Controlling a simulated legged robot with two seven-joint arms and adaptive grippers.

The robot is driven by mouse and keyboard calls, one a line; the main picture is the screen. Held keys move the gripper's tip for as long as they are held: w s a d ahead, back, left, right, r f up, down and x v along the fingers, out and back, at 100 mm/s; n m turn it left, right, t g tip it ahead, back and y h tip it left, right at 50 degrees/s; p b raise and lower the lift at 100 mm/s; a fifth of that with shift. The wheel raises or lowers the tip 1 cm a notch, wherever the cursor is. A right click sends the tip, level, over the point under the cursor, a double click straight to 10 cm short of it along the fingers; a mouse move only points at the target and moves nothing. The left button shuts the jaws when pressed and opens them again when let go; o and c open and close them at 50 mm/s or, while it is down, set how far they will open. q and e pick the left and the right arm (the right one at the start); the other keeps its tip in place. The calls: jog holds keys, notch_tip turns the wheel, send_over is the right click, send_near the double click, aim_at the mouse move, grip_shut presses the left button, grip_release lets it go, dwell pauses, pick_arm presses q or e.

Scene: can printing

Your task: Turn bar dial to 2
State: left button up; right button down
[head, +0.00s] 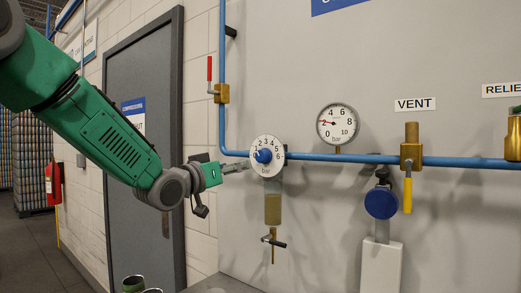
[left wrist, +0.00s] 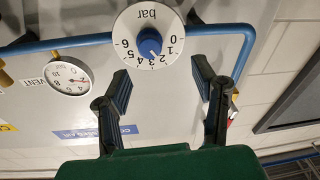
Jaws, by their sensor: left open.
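The bar dial (head: 267,156) is a white round face numbered 0 to 6 with a blue knob (head: 263,156) in its middle. It sits on the blue pipe at the wall panel. In the left wrist view the dial face (left wrist: 131,32) appears upside down, with its blue knob (left wrist: 149,43) above the fingertips. My right gripper is not in view.
A pressure gauge (head: 338,122) with its needle near 2 stands right of the dial. A vent valve (head: 411,157) with a yellow handle and a blue round part (head: 381,203) are further right. A red-handled valve (head: 221,92) is above left. A small tap (head: 273,241) hangs below.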

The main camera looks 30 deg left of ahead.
aim_at(259, 157)
pick_arm(q)
jog(key=w+m+p, duration=0.1)
jog(key=w, duration=0.2)
jog(key=w+d+r+m+h+p, duration=0.1)
jog(key=w+m, duration=0.1)
jog(key=w, duration=0.2)
jog(key=w+m+g+p, duration=0.1)
jog(key=w+m, duration=0.1)
jog(key=w, duration=0.2)
jog(key=shift+d+r+h, duration=0.25)
jog(key=shift+r+h, duration=0.15)
jog(key=shift+s, duration=0.1)
jog(key=shift+a, duration=0.1)
jog(key=c, duration=1.1)
